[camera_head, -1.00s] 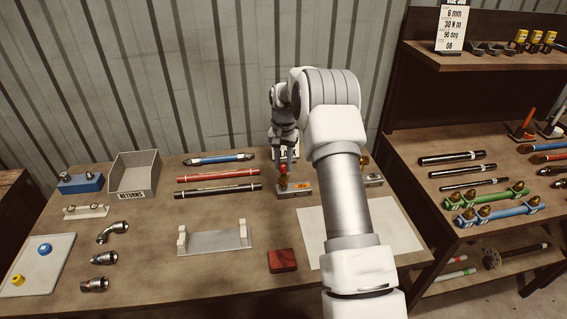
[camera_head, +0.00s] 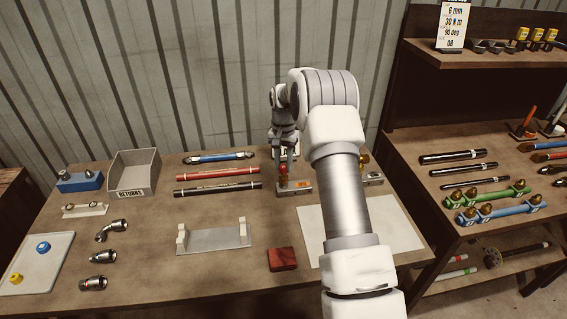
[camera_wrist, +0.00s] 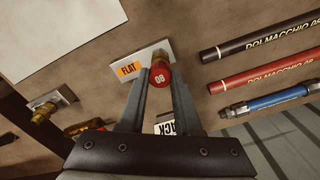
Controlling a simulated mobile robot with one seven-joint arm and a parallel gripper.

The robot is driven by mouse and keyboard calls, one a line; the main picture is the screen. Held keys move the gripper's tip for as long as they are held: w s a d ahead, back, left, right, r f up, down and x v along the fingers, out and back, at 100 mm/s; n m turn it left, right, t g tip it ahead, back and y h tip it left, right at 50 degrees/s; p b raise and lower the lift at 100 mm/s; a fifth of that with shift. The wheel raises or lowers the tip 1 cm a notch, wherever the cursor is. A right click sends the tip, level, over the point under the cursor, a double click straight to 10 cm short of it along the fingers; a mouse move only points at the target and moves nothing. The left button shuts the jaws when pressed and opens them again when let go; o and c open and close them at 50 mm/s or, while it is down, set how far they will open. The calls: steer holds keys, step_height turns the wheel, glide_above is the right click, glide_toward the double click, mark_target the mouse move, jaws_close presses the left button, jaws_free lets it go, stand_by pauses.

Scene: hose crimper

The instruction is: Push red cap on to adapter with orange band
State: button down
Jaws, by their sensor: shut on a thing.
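My gripper (camera_head: 284,170) is shut on the red cap (camera_wrist: 159,76), which is marked 08 in the wrist view. In the head view the red cap (camera_head: 283,170) is small and partly covered by the fingers. The cap is directly above a brass adapter (camera_head: 283,184) on a grey block (camera_head: 296,190) with an orange label. I cannot tell how far the cap sits over the adapter.
Another brass fitting on a block (camera_wrist: 42,110) stands to the side, partly behind my arm in the head view. Red and black rods (camera_head: 217,174) lie left of the gripper. A red block (camera_head: 282,259) and a white sheet (camera_head: 315,225) lie nearer the front.

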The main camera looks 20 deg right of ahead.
mark_target(283, 166)
steer(key=shift+f+b, duration=0.3)
steer(key=shift+f, duration=0.3)
steer(key=shift+f, duration=0.2)
steer(key=c, duration=0.5)
jaws_free()
step_height(283, 166, up, 18)
steer(key=shift+f+b, duration=0.25)
steer(key=shift+b, duration=0.1)
